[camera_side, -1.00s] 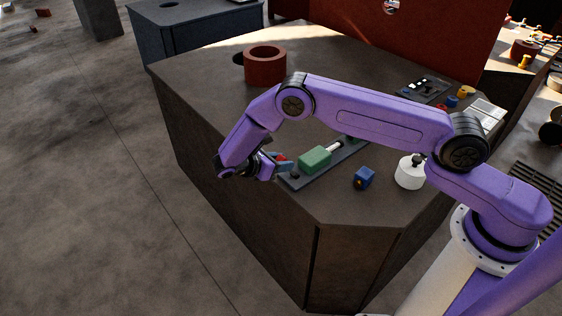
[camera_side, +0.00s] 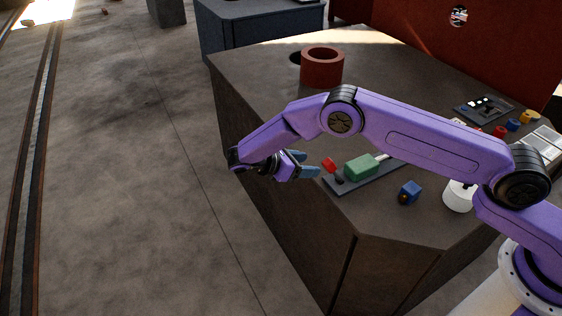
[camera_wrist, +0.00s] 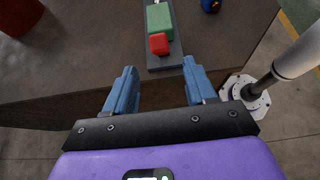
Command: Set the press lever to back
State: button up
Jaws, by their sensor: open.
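A small red block (camera_side: 329,164), which may be the press lever's knob, stands at the near end of a dark grey rail (camera_side: 378,181). A green block (camera_side: 361,167) sits on the rail behind it, with a pale rod beyond. In the wrist view the red block (camera_wrist: 158,44) is ahead of my fingers, roughly centred between them, with the green block (camera_wrist: 159,20) beyond. My gripper (camera_side: 311,165) is open and empty, just off the bench edge and apart from the red block. Its blue fingers also show in the wrist view (camera_wrist: 160,70). The lever's pivot is not clear.
A blue block (camera_side: 410,192) and a white cylinder (camera_side: 458,197) stand right of the rail. A thick red ring (camera_side: 322,67) is at the bench's back left. A dark panel (camera_side: 485,108) lies at the far right. The floor left of the bench is clear.

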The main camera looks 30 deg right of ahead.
jog(key=v, duration=0.8)
jog(key=shift+a, duration=0.15)
jog(key=shift+r, duration=0.1)
